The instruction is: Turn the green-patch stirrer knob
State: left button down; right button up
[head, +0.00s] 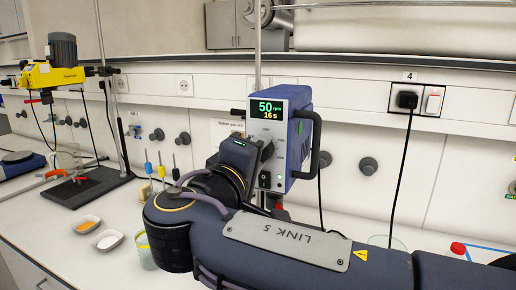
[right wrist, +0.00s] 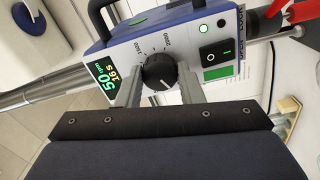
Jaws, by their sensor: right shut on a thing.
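The blue-and-white stirrer (head: 299,133) hangs on a vertical rod; its display reads 50 rpm and 16 s. In the right wrist view its face (right wrist: 190,40) shows a green patch (right wrist: 217,73) beside a black rocker switch. The round black knob (right wrist: 159,71) has a white pointer line and a printed scale around it. My right gripper (right wrist: 160,88) has its two grey fingers on either side of the knob and is shut on it. In the head view my right arm hides most of the gripper and knob. My left gripper is out of view.
A yellow stirrer (head: 55,74) stands on a dark base (head: 88,189) at the left. Two small dishes, one with orange powder (head: 87,224) and one with white (head: 109,240), lie on the bench. A beaker (head: 145,252) stands close by my arm. A red-capped item (head: 458,248) lies at the right.

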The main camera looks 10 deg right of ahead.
jog(key=shift+n, duration=0.5)
jog(key=o, duration=1)
jog(key=v, duration=0.7)
jog(key=shift+s+a+b, duration=0.25)
jog(key=shift+s+b, duration=0.05)
jog(key=shift+s, duration=0.05)
jog(key=shift+f, duration=0.1)
